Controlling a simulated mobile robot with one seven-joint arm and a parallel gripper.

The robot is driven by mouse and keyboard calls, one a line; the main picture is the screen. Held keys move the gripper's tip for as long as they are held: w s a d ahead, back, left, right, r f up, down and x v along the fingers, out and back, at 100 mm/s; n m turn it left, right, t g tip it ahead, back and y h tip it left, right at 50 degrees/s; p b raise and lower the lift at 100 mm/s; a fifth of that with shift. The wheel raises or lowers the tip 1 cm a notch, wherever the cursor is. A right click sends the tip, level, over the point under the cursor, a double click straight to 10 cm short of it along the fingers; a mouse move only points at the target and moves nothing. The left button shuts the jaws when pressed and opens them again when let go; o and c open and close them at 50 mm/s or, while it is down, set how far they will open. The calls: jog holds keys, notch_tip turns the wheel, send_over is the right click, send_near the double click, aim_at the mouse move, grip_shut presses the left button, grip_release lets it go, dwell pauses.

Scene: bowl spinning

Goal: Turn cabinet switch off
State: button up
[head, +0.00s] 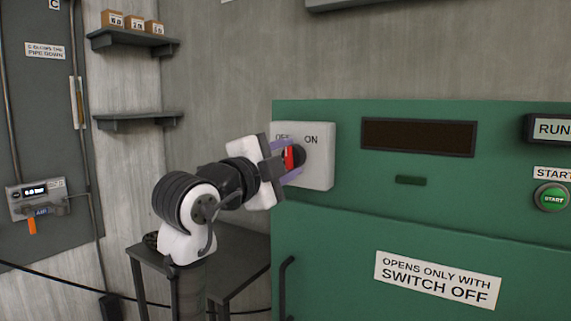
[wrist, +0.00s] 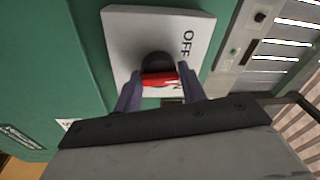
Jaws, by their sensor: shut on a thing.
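A pale square switch box (head: 319,172) is mounted on the upper left of the green cabinet (head: 420,215), with OFF and ON printed along its top. A red switch handle (head: 289,158) on a dark round knob sits on its face. My gripper (head: 291,160) is shut on the handle, its two purple fingers on either side of it. In the wrist view, the switch box (wrist: 125,40) fills the upper middle and the red handle (wrist: 157,80) lies between the fingers. The fingers partly cover the OFF label in the head view, and the handle's exact angle is hard to tell.
A sign (head: 437,280) on the cabinet reads "OPENS ONLY WITH SWITCH OFF". A dark door handle (head: 285,285) is below the box. A green START button (head: 551,197) is at right. A dark table (head: 245,262) stands below my arm.

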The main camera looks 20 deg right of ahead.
jog(key=n, duration=0.4)
jog(key=shift+d+f+t, duration=0.1)
jog(key=shift+f+t, duration=0.15)
jog(key=shift+t, duration=0.05)
jog(key=shift+s+n+t+y, duration=0.1)
jog(key=shift+n+t+y, duration=0.4)
jog(key=shift+n, duration=1.8)
jog(key=shift+r, duration=0.1)
jog(key=o, duration=0.9)
jog(key=shift+r, duration=0.1)
jog(key=shift+s+a+b, duration=0.3)
jog(key=shift+a, duration=0.2)
jog(key=b+v, duration=0.3)
jog(key=v, duration=0.9)
jog(key=shift+s+a, duration=0.2)
jog(key=shift+s, duration=0.05)
